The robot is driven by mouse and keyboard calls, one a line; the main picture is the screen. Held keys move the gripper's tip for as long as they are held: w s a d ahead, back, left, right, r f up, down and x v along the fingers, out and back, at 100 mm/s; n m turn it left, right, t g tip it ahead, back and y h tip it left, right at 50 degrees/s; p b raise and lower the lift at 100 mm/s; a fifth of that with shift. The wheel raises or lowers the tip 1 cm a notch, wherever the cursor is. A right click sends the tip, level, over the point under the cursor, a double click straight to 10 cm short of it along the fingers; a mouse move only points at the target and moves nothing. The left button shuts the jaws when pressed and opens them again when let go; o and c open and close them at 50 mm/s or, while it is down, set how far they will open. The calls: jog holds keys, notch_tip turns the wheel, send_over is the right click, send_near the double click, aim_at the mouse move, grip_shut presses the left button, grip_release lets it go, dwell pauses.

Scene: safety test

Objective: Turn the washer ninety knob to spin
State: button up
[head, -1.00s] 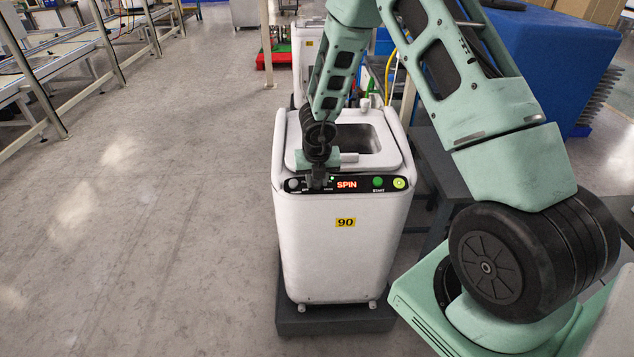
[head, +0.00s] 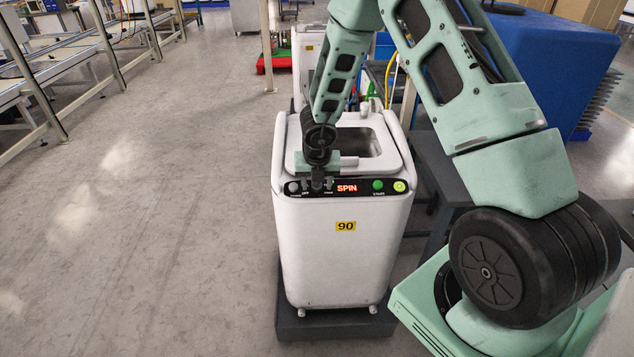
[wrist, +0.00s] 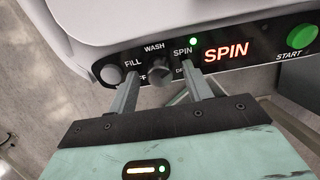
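The white washer (head: 343,250) bears a yellow label reading 90. Its black control panel (head: 364,187) shows SPIN in red on the display (head: 347,188). The knob (wrist: 158,70) sits on the panel among the words FILL, WASH and SPIN, with a lower word partly hidden. A small green light (wrist: 194,41) is lit above SPIN. My gripper (wrist: 163,84) is open in front of the panel, with one finger on each side of the knob and a gap to it on both sides. In the head view my gripper (head: 317,184) covers the knob.
The washer stands on a dark base (head: 335,322). Floor at left is clear.

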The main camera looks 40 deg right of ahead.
jog(key=p+v, duration=0.3)
jog(key=v, duration=1.4)
jog(key=shift+r+p, duration=0.15)
jog(key=shift+p, duration=0.25)
jog(key=shift+s+a, duration=0.1)
jog(key=shift+a, duration=0.05)
